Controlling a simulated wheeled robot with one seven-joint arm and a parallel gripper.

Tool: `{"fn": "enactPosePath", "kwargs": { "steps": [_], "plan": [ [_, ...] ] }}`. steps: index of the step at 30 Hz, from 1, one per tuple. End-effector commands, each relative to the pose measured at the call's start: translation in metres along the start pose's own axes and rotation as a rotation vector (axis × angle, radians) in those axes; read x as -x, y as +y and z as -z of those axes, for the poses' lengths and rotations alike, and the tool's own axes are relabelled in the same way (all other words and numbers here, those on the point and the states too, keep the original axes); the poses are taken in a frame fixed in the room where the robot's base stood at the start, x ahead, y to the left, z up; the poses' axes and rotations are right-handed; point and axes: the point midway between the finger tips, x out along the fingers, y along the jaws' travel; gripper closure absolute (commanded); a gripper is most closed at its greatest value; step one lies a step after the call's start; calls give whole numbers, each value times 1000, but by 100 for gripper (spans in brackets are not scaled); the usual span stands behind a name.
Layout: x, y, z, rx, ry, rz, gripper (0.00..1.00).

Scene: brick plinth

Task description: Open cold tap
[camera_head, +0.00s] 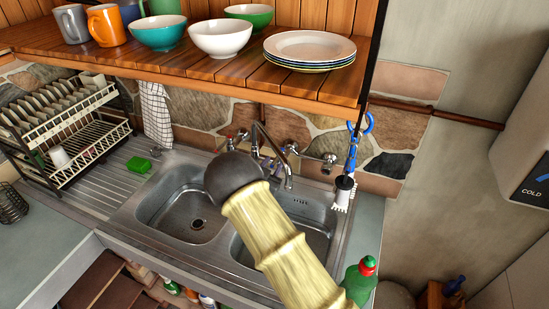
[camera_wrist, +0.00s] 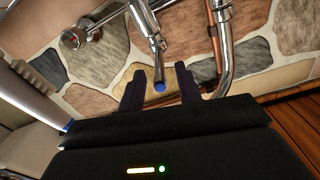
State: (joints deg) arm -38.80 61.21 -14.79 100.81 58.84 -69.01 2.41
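The chrome tap (camera_head: 259,132) with a curved spout stands behind the double sink in the head view. In the wrist view a chrome lever (camera_wrist: 154,42) with a blue tip (camera_wrist: 159,87) extends from the tap body toward my gripper (camera_wrist: 160,78). My gripper is open, with one dark finger on each side of the blue tip and visible gaps between. Whether the tip is within the fingers' depth I cannot tell. The curved spout pipe (camera_wrist: 225,52) is close to the right finger. In the head view my own arm hides my gripper.
A wooden shelf (camera_head: 190,70) with bowls, mugs and plates overhangs the sink (camera_head: 160,215). A brush (camera_head: 343,187) hangs right of the tap and shows at left in the wrist view (camera_wrist: 30,90). A green bottle (camera_head: 360,281) stands at front right; a dish rack (camera_head: 68,130) is left.

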Motion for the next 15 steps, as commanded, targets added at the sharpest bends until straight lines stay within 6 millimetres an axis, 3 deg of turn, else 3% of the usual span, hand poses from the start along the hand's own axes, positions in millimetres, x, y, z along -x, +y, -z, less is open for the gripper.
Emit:
{"fn": "enactPosePath", "kwargs": {
  "steps": [6,14,15],
  "plan": [
    [-21,0,1,1,0,0,66],
    [-22,0,0,1,0,1,66],
    [-22,0,0,1,0,1,70]
  ]
}}
